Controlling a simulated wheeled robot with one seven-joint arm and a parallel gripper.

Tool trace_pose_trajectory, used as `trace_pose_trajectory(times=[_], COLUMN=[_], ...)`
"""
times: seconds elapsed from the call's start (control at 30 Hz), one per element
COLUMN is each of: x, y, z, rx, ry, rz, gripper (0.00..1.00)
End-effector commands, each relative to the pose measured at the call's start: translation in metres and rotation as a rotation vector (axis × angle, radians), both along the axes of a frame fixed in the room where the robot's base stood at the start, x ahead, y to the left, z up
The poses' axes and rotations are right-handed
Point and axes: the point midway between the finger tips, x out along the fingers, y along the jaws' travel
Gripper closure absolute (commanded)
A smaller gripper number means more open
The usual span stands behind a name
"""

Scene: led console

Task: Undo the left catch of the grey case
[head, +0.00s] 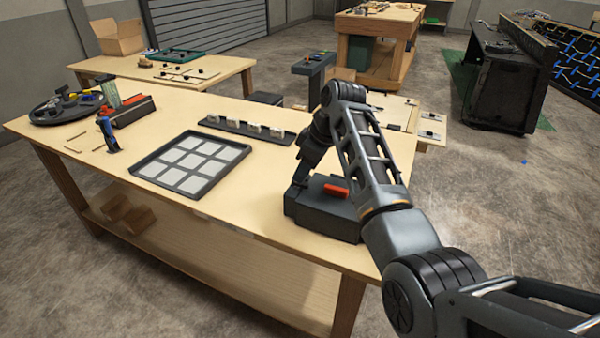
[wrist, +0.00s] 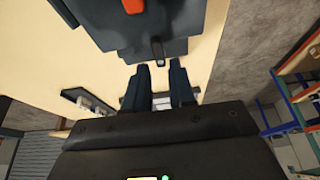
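The grey case (head: 322,216) lies on the near right end of the wooden table, with an orange-red handle (head: 336,190) on top. It also fills the top of the wrist view (wrist: 175,22). A small dark catch (wrist: 158,50) with a pale end sticks out from the case's edge there. My gripper (head: 300,182) points down at the far left side of the case. In the wrist view my gripper (wrist: 159,66) has its two dark fingers apart, with nothing between them. The catch is just beyond the fingertips, roughly in line with the gap. Contact cannot be told.
A dark tray with pale squares (head: 163,181) and a narrow rack (head: 222,130) lie left of the case. A round dark tray (head: 48,117), a red-and-black block (head: 130,112) and a blue-handled tool (head: 107,137) stand farther left. Bare tabletop (head: 240,205) lies between.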

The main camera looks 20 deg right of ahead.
Motion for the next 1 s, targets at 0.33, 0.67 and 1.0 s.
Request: trace_pose_trajectory(times=[0.33,0.67,1.0], x=[0.007,0.007,0.007], y=[0.007,0.007,0.007], z=[-0.023,-0.024,-0.023], rx=[-0.001,0.0,0.0], ry=[0.0,0.0,0.0], rz=[-0.001,-0.001,-0.001], gripper=[0.76,0.88,1.0])
